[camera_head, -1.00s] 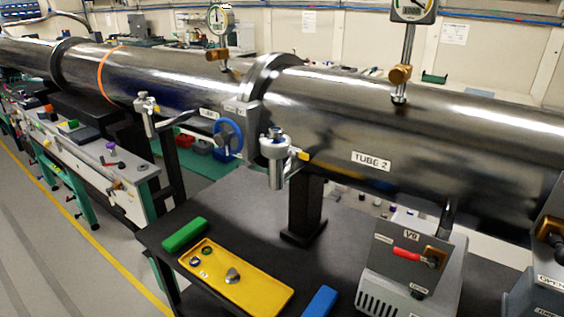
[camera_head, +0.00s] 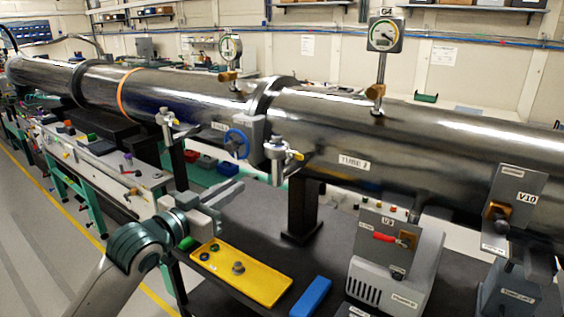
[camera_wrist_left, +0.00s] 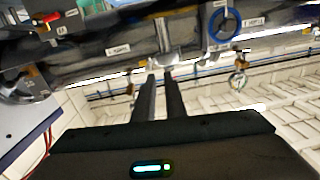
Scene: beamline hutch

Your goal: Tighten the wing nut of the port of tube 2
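Tube 2 (camera_head: 430,140) is the large shiny steel pipe labelled "TUBE 2". Its port (camera_head: 277,162) is a metal fitting hanging near the flange, with a yellow lever at its right. In the left wrist view a port fitting (camera_wrist_left: 165,40) shows beyond the fingertips. I cannot make out the wing nut. My left gripper (camera_head: 236,191) is below and left of the port, above the bench edge, apart from the port. In the left wrist view its fingers (camera_wrist_left: 160,80) have a narrow gap with nothing between them. My right gripper is out of view.
A yellow tray (camera_head: 265,286) holds two small rings (camera_head: 209,251) and a grey part (camera_head: 238,267). A blue block (camera_head: 311,298) lies beside it. A green block (camera_head: 187,243) is partly hidden by my arm. A blue handwheel (camera_head: 236,143) and a grey valve box (camera_head: 392,262) flank the port.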

